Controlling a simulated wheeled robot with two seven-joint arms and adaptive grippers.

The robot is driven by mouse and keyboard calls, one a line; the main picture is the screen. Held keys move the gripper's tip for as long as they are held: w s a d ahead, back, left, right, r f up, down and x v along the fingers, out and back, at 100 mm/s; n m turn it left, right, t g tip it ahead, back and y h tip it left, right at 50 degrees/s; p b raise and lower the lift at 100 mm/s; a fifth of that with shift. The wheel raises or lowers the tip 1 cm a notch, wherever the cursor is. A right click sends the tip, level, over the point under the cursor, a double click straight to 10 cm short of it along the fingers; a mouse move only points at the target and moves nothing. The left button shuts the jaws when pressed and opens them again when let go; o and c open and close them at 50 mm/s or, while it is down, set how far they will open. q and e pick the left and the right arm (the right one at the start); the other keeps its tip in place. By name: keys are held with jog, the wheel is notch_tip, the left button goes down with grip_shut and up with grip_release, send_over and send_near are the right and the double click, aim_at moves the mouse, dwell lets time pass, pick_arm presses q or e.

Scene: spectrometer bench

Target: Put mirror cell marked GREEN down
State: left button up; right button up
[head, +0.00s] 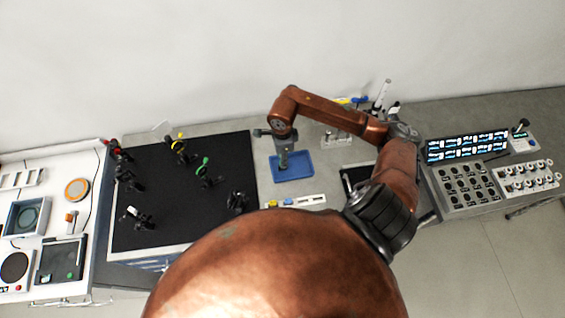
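A black mount with a green ring (205,166) stands on the black breadboard (150,225); I cannot tell whether it is the mirror cell marked GREEN. My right gripper (283,166) points down over the blue tray (300,169), to the right of the breadboard. Its fingers are small and dark here, so I cannot tell whether they are open or hold something. Whatever lies under the fingertips is hidden. My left gripper is not in view.
Other black mounts stand on the breadboard, one with a yellow ring (179,144). A white strip with coloured pieces (297,201) lies in front of the tray. A panel with lit displays (467,148) stands at right. A white bench with instruments (50,223) is at left.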

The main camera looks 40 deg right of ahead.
notch_tip(320, 180, up, 8)
jog(key=b, duration=0.2)
jog(key=shift+r, duration=0.15)
